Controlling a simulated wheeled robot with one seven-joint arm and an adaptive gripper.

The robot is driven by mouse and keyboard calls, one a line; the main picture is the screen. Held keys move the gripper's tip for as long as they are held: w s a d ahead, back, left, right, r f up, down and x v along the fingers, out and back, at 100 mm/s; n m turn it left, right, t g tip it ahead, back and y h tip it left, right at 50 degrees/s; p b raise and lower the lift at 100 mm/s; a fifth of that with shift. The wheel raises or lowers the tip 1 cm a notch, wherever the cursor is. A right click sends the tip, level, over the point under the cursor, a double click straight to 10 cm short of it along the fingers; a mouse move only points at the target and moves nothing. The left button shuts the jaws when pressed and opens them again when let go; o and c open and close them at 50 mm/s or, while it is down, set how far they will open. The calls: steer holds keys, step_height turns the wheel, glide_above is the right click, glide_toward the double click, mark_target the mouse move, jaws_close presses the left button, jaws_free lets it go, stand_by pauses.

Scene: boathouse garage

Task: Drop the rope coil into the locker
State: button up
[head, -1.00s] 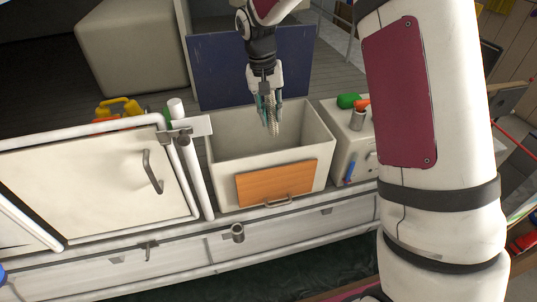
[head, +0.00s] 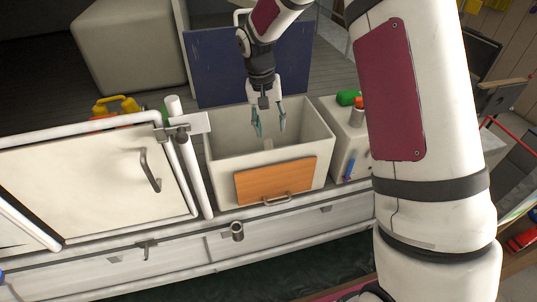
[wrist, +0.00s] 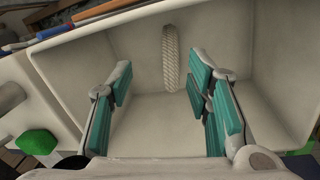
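The locker (head: 222,158) is an open-topped off-white bin with an orange front panel; it also shows in the wrist view (wrist: 75,62). My gripper (head: 269,128) points down into its opening, fingers spread and empty; the teal finger pads show in the wrist view (wrist: 165,100). The rope coil (wrist: 171,58) is pale and braided, inside the locker, seen edge-on beyond the fingertips and apart from them. In the head view only a small pale part of the coil (head: 268,144) shows below the fingers. I cannot tell whether it is at rest.
A dark blue panel (head: 215,70) stands upright behind the locker. A white bench (head: 90,185) with a handle and pale rails lies left. A box (head: 342,150) right of the locker holds a green item (head: 348,98) and an orange-topped can (head: 358,112).

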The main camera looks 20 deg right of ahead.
step_height(320, 180, up, 12)
steer(key=a, duration=0.1)
steer(key=shift+w+a, duration=0.2)
steer(key=shift+a, duration=0.1)
stand_by(0.3)
